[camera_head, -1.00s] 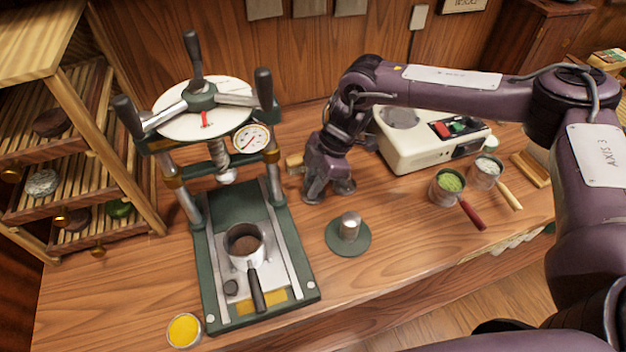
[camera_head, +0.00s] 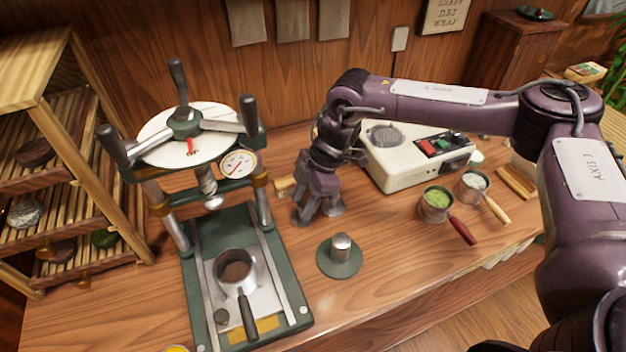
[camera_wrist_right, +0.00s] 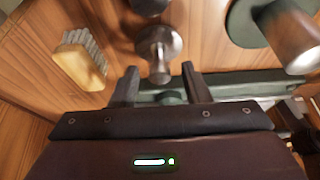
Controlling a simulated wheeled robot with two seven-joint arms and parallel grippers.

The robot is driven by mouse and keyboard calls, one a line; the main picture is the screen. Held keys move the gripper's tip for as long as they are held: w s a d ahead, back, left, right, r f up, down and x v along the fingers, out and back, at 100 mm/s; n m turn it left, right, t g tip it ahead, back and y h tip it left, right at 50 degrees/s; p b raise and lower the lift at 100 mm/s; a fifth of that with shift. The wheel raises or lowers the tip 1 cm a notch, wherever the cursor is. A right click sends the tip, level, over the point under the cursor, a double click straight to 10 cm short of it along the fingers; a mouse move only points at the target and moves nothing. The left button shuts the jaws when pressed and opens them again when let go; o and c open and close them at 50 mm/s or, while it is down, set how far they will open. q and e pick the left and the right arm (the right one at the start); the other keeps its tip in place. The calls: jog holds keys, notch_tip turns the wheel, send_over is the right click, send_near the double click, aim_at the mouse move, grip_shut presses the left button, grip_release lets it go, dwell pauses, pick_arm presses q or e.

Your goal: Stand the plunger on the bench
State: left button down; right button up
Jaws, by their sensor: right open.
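My right gripper (camera_head: 318,212) points down over the bench (camera_head: 400,265), between the press and the cream machine. In the right wrist view its jaws (camera_wrist_right: 160,86) are open and hold nothing. A shiny metal knob-shaped piece (camera_wrist_right: 158,48), which looks like the plunger, is just beyond and between the fingertips. I cannot tell whether it touches them or how its lower end rests. A metal cylinder (camera_head: 341,246) stands on a dark green disc (camera_head: 338,266) in front of the gripper; both show at the right wrist view's upper right. My left gripper is out of view.
The green press (camera_head: 296,290) stands left, with a handled metal cup (camera_head: 235,268) on its bed. A brush (camera_wrist_right: 78,62) lies near the gripper. The cream machine (camera_head: 400,160) and two handled cups (camera_head: 436,203) are right. Front bench right of the disc is clear.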

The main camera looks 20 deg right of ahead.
jog(key=b+v, duration=0.1)
jog(key=v, duration=0.9)
jog(key=shift+r+b, duration=0.15)
jog(key=shift+b, duration=0.15)
jog(key=shift+d, duration=0.15)
